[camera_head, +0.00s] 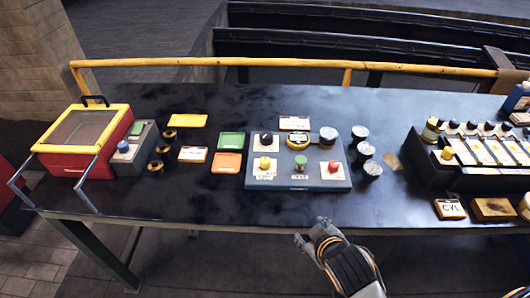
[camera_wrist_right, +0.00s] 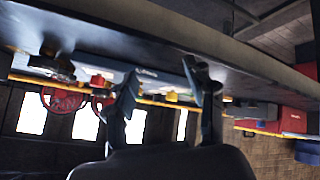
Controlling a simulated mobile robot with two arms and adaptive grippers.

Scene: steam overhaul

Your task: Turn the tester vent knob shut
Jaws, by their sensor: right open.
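The tester (camera_head: 315,183) is a blue-grey panel lying on the dark table (camera_head: 225,205). The labels are too small to read, so I cannot tell which knob is the vent. My right gripper (camera_head: 310,234) is open and empty at the table's front edge, in front of the tester and apart from it. In the right wrist view its two fingers (camera_wrist_right: 165,88) are spread. My left gripper is out of view.
A red case with a yellow-framed lid (camera_head: 84,128) stands at the left. Several dark round pieces flank the tester. A rack of bottles (camera_head: 490,150) and a CYL block (camera_head: 450,209) are at the right. A yellow rail (camera_head: 210,62) runs behind. The table front before the tester is clear.

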